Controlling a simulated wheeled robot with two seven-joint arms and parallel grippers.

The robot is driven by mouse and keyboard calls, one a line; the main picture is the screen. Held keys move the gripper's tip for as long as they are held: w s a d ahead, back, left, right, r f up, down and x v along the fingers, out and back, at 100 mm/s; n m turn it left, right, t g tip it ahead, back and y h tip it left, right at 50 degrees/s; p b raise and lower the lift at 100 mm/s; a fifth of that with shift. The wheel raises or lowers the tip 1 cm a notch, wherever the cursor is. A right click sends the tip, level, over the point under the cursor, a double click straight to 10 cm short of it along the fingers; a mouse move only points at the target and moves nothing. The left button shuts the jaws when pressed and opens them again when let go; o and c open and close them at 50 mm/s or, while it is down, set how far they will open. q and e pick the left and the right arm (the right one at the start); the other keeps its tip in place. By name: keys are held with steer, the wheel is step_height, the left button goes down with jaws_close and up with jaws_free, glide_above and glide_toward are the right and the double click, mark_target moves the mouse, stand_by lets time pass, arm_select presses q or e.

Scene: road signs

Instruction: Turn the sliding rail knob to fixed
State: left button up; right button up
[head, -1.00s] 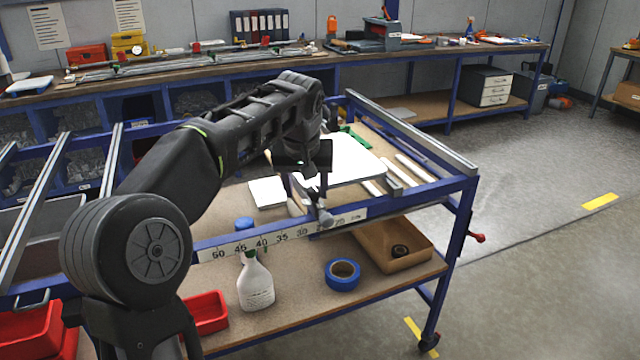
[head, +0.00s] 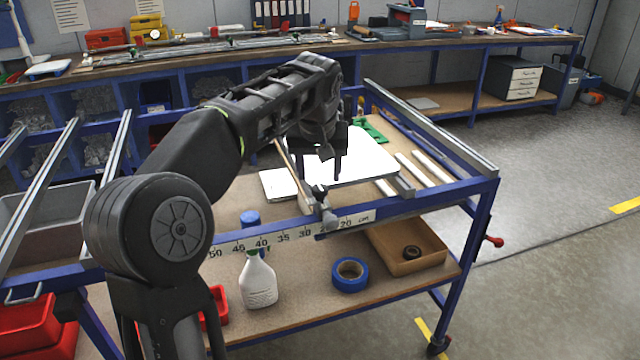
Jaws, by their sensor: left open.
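The sliding rail (head: 291,170) is a narrow bar lying across the blue-framed table, its near end at the scale on the front beam. Its small dark knob (head: 320,191) sits near that front end, above a grey end clamp (head: 329,220). Which setting the knob is in is too small to tell. My left gripper (head: 322,178) is open, pointing down just above and behind the knob, with nothing visible between its fingers. I cannot tell whether a finger touches the knob. My right gripper is out of view.
A white panel (head: 368,158) lies on the table behind the gripper. On the lower shelf are a white spray bottle (head: 258,282), blue tape (head: 350,275) and a cardboard tray (head: 436,262). A red crank handle (head: 494,242) sticks out at the table's right side. Floor to the right is clear.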

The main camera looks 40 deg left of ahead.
mark_target(320, 187)
arm_select(q)
steer(key=x, duration=0.5)
steer(key=shift+f, duration=0.1)
jaws_close()
stand_by(0.5)
